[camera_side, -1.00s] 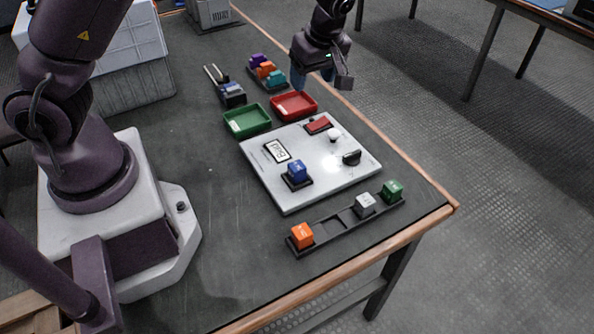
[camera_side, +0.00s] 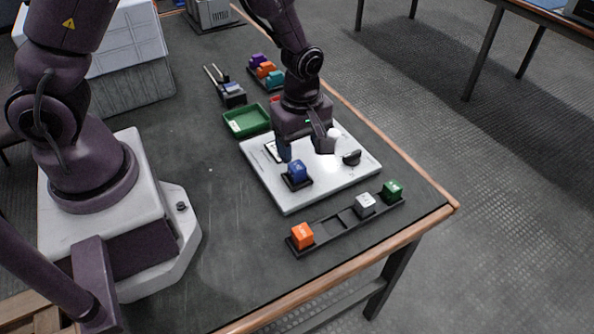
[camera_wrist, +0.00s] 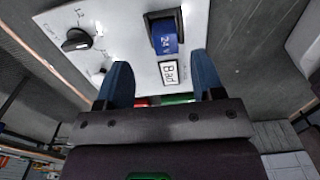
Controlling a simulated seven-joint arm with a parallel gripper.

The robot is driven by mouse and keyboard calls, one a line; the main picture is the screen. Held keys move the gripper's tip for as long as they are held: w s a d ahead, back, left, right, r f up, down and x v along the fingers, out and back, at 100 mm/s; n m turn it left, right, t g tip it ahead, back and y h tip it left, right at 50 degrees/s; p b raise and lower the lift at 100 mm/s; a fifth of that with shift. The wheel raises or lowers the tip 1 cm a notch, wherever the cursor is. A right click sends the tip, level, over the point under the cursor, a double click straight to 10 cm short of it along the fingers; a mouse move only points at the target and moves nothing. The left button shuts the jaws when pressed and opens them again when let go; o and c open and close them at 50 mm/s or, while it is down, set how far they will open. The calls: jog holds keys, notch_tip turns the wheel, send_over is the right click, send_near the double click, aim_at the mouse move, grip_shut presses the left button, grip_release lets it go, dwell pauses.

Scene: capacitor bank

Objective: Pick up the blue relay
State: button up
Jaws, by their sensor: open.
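The blue relay (camera_side: 297,170) sits upright in a dark socket on the white panel (camera_side: 335,180). In the wrist view the blue relay (camera_wrist: 166,42) shows its "24 V" face, ahead of the fingers and slightly above the "Bad" label. My gripper (camera_side: 305,148) is open and empty over the far part of the panel, behind the relay and a little to its right in the side view. In the wrist view my gripper (camera_wrist: 160,82) has its two blue fingers apart, with the relay beyond the gap between them. The fingers are apart from the relay.
A black knob (camera_side: 351,157) and a white round button (camera_side: 333,133) stand on the panel. A black rail (camera_side: 330,228) in front holds an orange (camera_side: 302,236), a grey (camera_side: 364,204) and a green relay (camera_side: 391,190). A green tray (camera_side: 240,133) lies behind left.

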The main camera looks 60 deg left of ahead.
aim_at(297, 165)
jog(key=shift+s+a+f, duration=0.1)
jog(key=shift+s+f, duration=0.05)
jog(key=shift+f, duration=1.4)
jog(key=shift+s+a+f, duration=0.1)
jog(key=shift+s+f, duration=0.05)
jog(key=shift+f, duration=1.4)
jog(key=shift+c, duration=0.4)
jog(key=c, duration=0.9)
